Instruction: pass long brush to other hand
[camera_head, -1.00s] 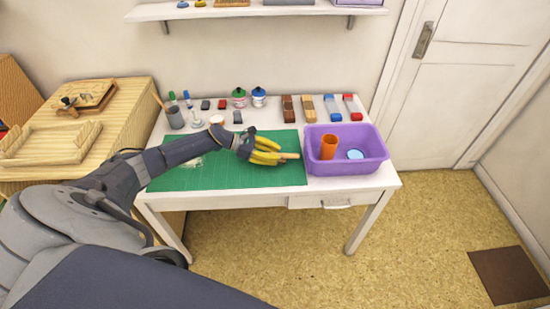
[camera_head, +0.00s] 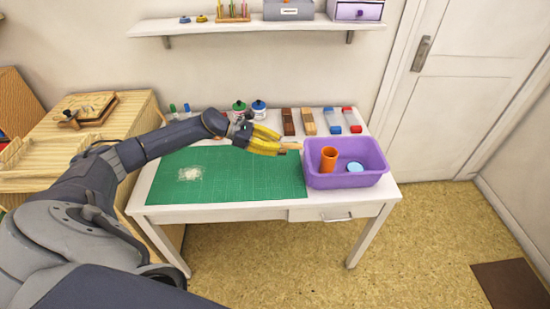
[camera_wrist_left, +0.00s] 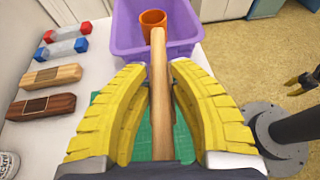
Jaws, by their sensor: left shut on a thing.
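My left gripper (camera_head: 275,147) is shut on the long brush, above the far right part of the green mat (camera_head: 232,184). Only a short pale wooden end of the long brush (camera_head: 291,146) shows past the yellow fingers in the head view. In the left wrist view its wooden handle (camera_wrist_left: 160,85) runs lengthwise between the two yellow fingers (camera_wrist_left: 163,68) and points towards the purple bin. The brush's other end is hidden. Part of my right gripper (camera_wrist_left: 303,84) shows at the right edge of the left wrist view, well away from the brush; its jaw state is unclear.
The purple bin (camera_head: 345,181) holds an orange cup (camera_head: 328,159) and a blue round thing (camera_head: 355,167). Wooden blocks and red- and blue-ended stamps (camera_head: 352,121) line the table's back. Paint jars (camera_head: 259,110) stand behind my arm. The mat's front is mostly clear.

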